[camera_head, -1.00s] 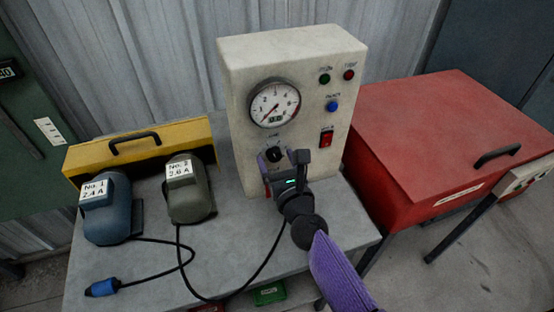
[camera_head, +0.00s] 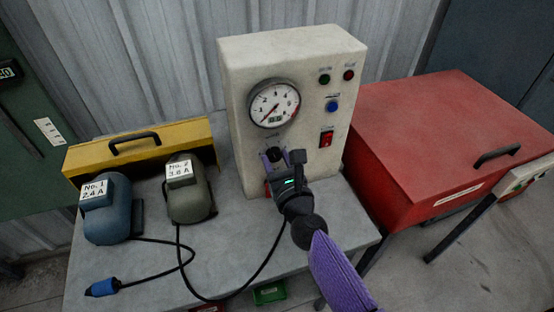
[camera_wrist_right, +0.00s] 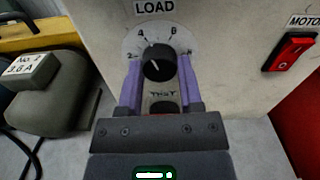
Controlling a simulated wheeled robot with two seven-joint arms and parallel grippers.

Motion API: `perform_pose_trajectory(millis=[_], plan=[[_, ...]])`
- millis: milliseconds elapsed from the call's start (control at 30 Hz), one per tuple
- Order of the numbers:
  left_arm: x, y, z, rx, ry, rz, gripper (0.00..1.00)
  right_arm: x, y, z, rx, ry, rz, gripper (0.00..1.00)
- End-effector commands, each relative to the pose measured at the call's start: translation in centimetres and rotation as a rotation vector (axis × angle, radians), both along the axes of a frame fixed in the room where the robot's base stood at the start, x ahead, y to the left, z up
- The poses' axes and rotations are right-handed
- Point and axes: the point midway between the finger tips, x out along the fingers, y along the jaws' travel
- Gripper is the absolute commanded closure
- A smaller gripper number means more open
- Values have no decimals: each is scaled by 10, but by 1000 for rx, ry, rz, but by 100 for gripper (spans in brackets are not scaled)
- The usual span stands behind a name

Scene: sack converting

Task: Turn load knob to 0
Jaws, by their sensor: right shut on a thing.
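The load knob (camera_wrist_right: 158,64) is a round black knob on the front of a cream control box (camera_head: 237,140), under a LOAD label (camera_wrist_right: 155,7). Its white mark points up and slightly left, close to the 4 on the dial (camera_wrist_right: 131,46). My right gripper (camera_wrist_right: 158,78) has its purple fingers on either side of the knob and is shut on it. In the head view the right gripper (camera_head: 279,158) largely covers the knob. My left gripper is not in view.
Above the knob is a round gauge (camera_head: 273,102), its needle at lower left. A red switch (camera_head: 326,138) and button lamps sit to the right. Two motors (camera_head: 107,215) (camera_head: 188,194) and a yellow box (camera_head: 187,136) stand left; a red box (camera_head: 440,130) is right.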

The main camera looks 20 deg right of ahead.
Motion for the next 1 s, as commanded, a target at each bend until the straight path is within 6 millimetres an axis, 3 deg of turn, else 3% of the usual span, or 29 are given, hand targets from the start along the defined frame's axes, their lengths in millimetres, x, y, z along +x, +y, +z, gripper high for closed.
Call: perform_pose_trajectory(millis=[1000], plan=[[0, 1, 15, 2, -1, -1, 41, 0, -1, 2, -906, -31, 0, 100]])
